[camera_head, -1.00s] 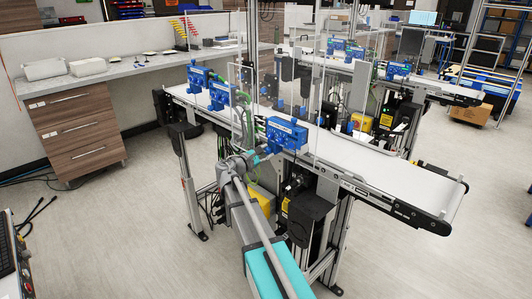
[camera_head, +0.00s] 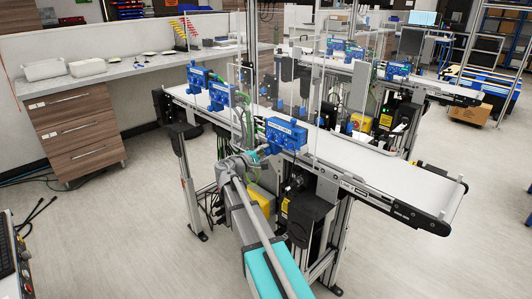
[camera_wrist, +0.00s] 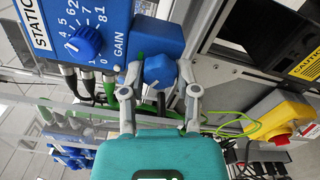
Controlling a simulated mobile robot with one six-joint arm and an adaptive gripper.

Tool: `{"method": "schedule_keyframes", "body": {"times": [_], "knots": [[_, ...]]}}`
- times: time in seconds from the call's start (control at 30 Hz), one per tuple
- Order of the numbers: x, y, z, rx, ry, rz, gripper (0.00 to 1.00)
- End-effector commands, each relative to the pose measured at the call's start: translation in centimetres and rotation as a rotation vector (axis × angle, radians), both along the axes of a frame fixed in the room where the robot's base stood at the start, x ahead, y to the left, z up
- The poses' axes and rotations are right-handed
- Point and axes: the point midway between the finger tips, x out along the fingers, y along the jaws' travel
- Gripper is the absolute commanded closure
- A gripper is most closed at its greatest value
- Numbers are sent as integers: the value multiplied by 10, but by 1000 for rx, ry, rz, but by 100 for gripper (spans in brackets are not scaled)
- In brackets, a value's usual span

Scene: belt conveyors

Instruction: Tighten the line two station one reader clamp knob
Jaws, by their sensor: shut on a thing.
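A blue knob (camera_wrist: 157,70) is between the two grey fingers of my gripper (camera_wrist: 160,82) in the wrist view. The gripper is shut on this knob; the fingers hide part of its sides. Beside it is the blue reader box (camera_wrist: 95,30), marked STATION and GAIN, with its own numbered blue dial (camera_wrist: 84,42). In the head view my gripper (camera_head: 262,152) reaches the left side of the blue reader box (camera_head: 286,134) on the near conveyor. The clamp knob is too small to make out there.
The near conveyor belt (camera_head: 390,180) runs to the lower right. A yellow box with a red emergency stop (camera_wrist: 281,130) sits right of the gripper in the wrist view. Green and black cables (camera_wrist: 95,85) hang under the reader box. Clear panels stand behind the reader.

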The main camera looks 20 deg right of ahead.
Motion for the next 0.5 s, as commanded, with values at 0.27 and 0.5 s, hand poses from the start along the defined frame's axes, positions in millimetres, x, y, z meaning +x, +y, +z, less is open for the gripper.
{"method": "schedule_keyframes", "body": {"times": [0.27, 0.5], "knots": [[1, 1, 1, 88, -247, 4, 100], [1, 2, 2, 167, -462, 4, 100]]}}
